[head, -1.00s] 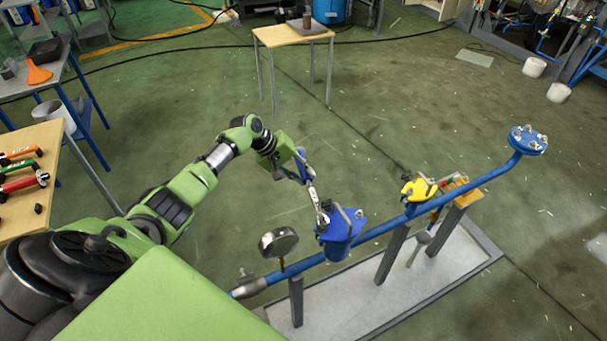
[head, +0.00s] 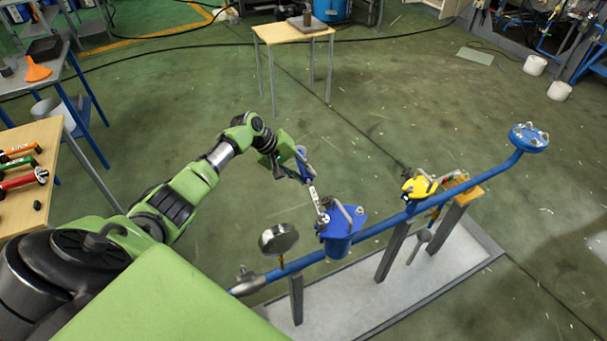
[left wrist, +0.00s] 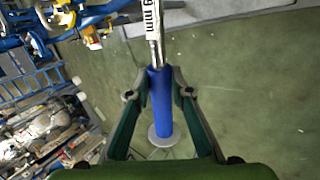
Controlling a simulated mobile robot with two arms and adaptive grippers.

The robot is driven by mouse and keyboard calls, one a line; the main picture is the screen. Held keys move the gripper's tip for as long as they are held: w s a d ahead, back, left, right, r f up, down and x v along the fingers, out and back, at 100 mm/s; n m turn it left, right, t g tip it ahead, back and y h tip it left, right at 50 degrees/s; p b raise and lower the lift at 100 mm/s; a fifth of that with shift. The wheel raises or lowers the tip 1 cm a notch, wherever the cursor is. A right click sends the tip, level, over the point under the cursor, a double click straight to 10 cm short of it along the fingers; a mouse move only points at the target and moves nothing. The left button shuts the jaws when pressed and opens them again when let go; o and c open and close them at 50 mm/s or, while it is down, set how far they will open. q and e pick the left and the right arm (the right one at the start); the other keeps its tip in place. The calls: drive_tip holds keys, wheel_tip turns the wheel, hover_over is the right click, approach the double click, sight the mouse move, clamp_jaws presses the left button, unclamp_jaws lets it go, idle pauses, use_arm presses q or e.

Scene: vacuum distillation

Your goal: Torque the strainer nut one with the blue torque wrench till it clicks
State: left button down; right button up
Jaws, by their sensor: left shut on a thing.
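My left gripper (head: 297,169) is shut on the blue handle of the torque wrench (head: 315,196). In the left wrist view the gripper's fingers (left wrist: 160,93) lie on both sides of the blue handle (left wrist: 160,106), and the silver shaft carries a white label ending in "9 mm". The wrench slopes down to the left side of the blue strainer (head: 338,245). Its head is at the strainer's flange, by a nut there. The nut itself is too small and covered to see clearly. My right gripper is not in view.
A pressure gauge (head: 278,238) stands on the blue pipe (head: 385,226) left of the strainer. A yellow valve (head: 417,187) sits to its right. A wooden table (head: 22,220) with other coloured-handled wrenches is at the left.

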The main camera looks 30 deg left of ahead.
use_arm(q)
drive_tip(key=shift+w+d+m+h+b, duration=0.3)
drive_tip(key=shift+w+d+m+b, duration=0.4)
drive_tip(key=shift+b, duration=0.65)
drive_tip(key=shift+w+d+r+g+b, duration=0.15)
drive_tip(key=shift+w+g+b, duration=0.15)
drive_tip(key=shift+b, duration=0.25)
drive_tip(key=shift+w+d+m+g+h+b, duration=0.45)
drive_tip(key=shift+w+d+m+b, duration=0.45)
drive_tip(key=shift+b, duration=1.2)
drive_tip(key=shift+s+d, duration=0.1)
drive_tip(key=shift+s, duration=0.05)
